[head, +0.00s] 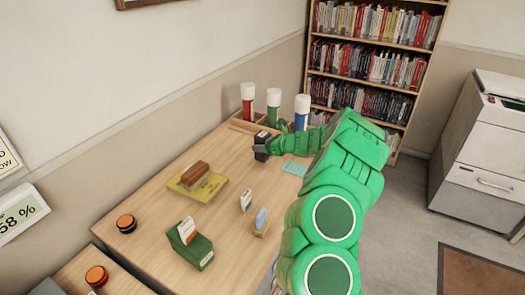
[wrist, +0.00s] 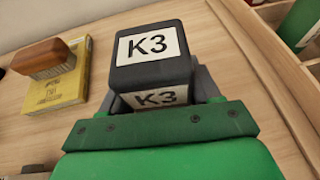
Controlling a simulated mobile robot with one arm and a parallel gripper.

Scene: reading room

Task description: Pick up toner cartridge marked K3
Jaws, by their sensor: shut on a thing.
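The toner cartridge marked K3 (wrist: 152,70) is a black block with white labels reading K3 on two of its faces. It sits between the jaws of my gripper (wrist: 155,98) in the wrist view. In the head view the dark cartridge (head: 261,143) is at the far end of the wooden table, with my gripper (head: 270,146) shut on it. I cannot tell whether the cartridge touches the table. The far side of the cartridge is hidden.
A yellow book (head: 197,184) with a brown brush (head: 196,174) on it lies left of the gripper. A wooden rack with red, green and blue tubes (head: 302,110) stands behind. A teal card (head: 296,168) lies right. A green box (head: 190,248) stands nearer; the table's middle has clear room.

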